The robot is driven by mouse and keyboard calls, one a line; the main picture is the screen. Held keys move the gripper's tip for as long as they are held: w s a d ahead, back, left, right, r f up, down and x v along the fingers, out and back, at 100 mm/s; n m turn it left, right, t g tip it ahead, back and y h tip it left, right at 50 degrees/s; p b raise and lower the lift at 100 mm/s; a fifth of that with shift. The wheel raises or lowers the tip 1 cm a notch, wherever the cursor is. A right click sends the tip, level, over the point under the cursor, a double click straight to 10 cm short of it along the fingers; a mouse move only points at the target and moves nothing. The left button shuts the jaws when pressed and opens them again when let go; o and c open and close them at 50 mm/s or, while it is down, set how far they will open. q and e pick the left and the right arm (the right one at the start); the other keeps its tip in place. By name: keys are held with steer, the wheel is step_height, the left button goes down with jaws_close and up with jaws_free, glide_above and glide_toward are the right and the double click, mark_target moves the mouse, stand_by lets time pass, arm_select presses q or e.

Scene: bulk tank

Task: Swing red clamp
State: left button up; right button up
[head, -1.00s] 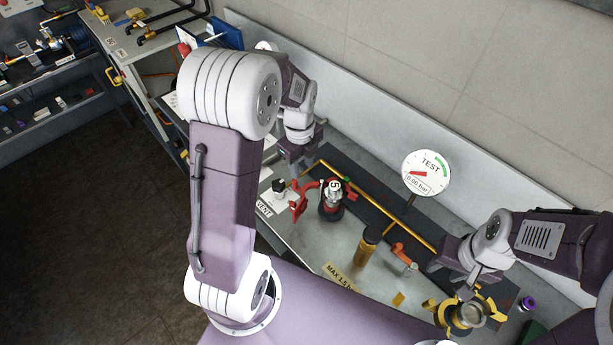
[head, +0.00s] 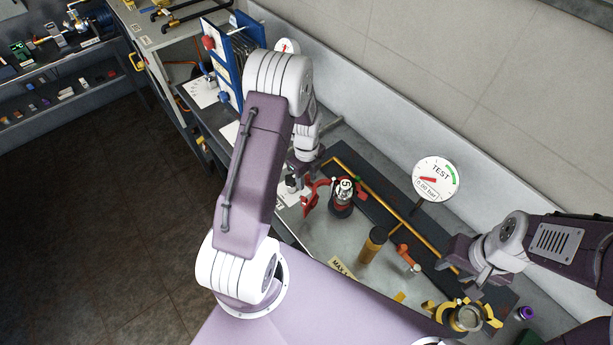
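The red clamp (head: 313,197) stands swung out on the left side of a dark upright fitting marked 5 (head: 342,197), in the middle of the bench. My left gripper (head: 299,182) points down just behind and left of the red clamp. Its fingers are small and partly hidden, so I cannot tell whether they touch the clamp or are open. My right gripper (head: 460,278) is above a yellow clamp (head: 466,316) at the right; its fingers look apart and empty.
A test gauge (head: 437,178) reading 0.00 bar stands behind a brass pipe (head: 390,212). A brown cylinder (head: 372,245) and an orange-handled valve (head: 407,256) stand between my grippers. A blue plate unit (head: 236,62) is at the back left.

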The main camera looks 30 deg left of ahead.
arm_select(q)
steer(key=shift+d, duration=0.15)
jaws_close()
stand_by(1.2)
